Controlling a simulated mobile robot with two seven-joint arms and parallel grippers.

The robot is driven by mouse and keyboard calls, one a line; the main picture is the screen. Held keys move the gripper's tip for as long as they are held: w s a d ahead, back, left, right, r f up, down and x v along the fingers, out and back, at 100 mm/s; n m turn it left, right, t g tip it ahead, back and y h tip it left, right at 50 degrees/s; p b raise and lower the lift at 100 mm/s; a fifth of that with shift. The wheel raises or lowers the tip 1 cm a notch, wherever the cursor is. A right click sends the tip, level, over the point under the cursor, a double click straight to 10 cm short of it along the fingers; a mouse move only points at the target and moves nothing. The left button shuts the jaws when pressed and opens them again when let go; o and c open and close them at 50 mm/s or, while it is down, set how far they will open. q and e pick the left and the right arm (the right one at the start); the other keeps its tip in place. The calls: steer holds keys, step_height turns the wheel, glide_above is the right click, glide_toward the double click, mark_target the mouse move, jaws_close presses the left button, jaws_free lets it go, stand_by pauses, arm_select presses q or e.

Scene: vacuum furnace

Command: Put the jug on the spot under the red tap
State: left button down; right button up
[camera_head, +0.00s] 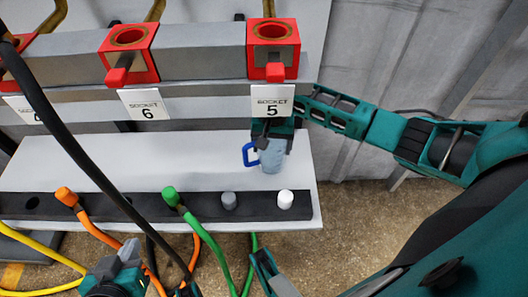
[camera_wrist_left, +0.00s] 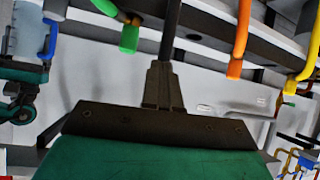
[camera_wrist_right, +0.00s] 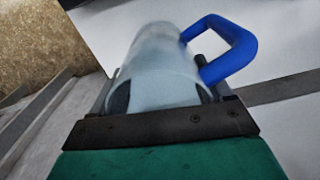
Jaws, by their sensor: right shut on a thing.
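The pale blue translucent jug (camera_head: 270,158) with a blue handle hangs below my right gripper (camera_head: 272,133), over the white shelf (camera_head: 130,162). It also shows in the right wrist view (camera_wrist_right: 165,70), between the fingers, and at the upper left of the left wrist view (camera_wrist_left: 28,32). I cannot tell whether its base touches the shelf. Above it is a red tap-like fixture (camera_head: 274,32) over the SOCKET 5 label (camera_head: 272,107); a similar one (camera_head: 128,48) is over SOCKET 6. No marked spot is visible on the shelf. My left gripper (camera_head: 130,250) is low at the left, its fingers together (camera_wrist_left: 163,85).
A black strip (camera_head: 140,206) along the shelf's front carries orange (camera_head: 66,196), green (camera_head: 171,197), grey (camera_head: 228,200) and white (camera_head: 286,199) caps. Hoses hang in front. A black cable (camera_head: 75,150) crosses the left side. The shelf's middle is bare.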

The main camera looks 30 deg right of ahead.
steer(key=shift+w+a, duration=0.8)
steer(key=shift+a, duration=0.2)
steer(key=shift+s+d+f+b, duration=0.15)
steer(key=shift+f+b, duration=0.65)
steer(key=shift+f, duration=0.95)
steer(key=shift+f, duration=0.15)
steer(key=o, duration=1)
